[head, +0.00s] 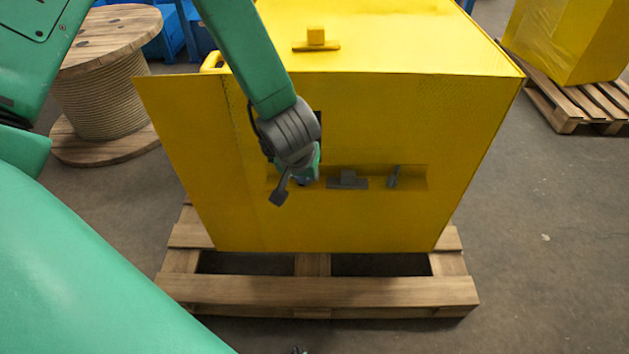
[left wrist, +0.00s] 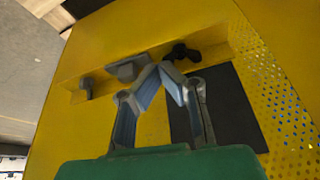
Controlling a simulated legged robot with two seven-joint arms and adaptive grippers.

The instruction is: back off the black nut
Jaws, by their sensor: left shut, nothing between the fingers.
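The black nut (left wrist: 182,52) shows in the left wrist view as a dark, lobed knob on the yellow ledge, just beyond my fingertips. In the head view I cannot make it out; my left gripper (head: 290,186) covers that part of the ledge. In the left wrist view my left gripper (left wrist: 161,70) has its two fingertips together with nothing between them. The tips overlap the near side of the nut in the picture; I cannot tell whether they touch it. My right gripper is not in view.
The yellow ledge also carries a grey block (head: 347,181) and a small grey lever (head: 393,177). The yellow housing (head: 380,110) stands on a wooden pallet (head: 330,290). A cable reel (head: 105,90) is at the left, a second pallet (head: 570,112) at the right. A dark panel (left wrist: 200,115) lies beside the fingers.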

